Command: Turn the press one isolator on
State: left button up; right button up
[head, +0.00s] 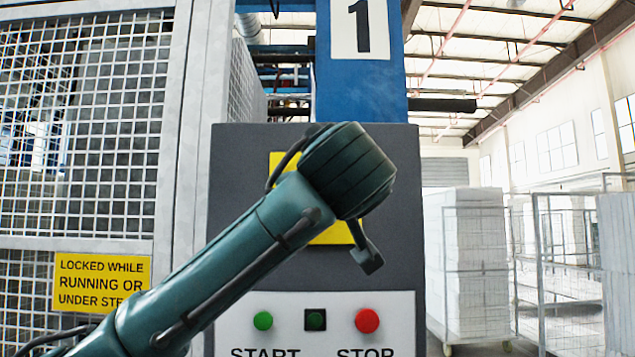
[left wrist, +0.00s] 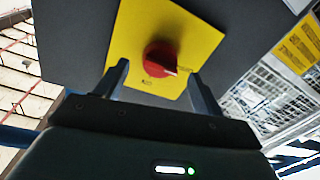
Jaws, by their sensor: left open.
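The press one isolator is a red rotary knob (left wrist: 160,58) on a yellow plate (left wrist: 137,30), seen in the left wrist view. A pale mark on the knob points toward the right finger. My left gripper (left wrist: 158,74) is open, with one finger to each side of the knob in that view. I cannot tell whether either finger touches it. In the head view my left arm and gripper (head: 368,255) cover the knob, and only parts of the yellow plate (head: 335,236) show on the dark grey panel (head: 393,225). My right gripper is not in view.
Below the isolator are a green START button (head: 263,320), a small dark green square (head: 315,319) and a red STOP button (head: 367,320). A mesh guard (head: 85,120) with a yellow sign (head: 101,283) stands left. White block stacks (head: 468,265) and a wire cage (head: 570,270) stand right.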

pick_arm(q)
jog(key=w, duration=0.1)
jog(key=w+p, duration=0.1)
jog(key=w, duration=0.1)
jog(key=shift+w+a, duration=0.2)
jog(key=shift+w, duration=0.1)
jog(key=shift+c, duration=0.5)
jog(key=c, duration=0.8)
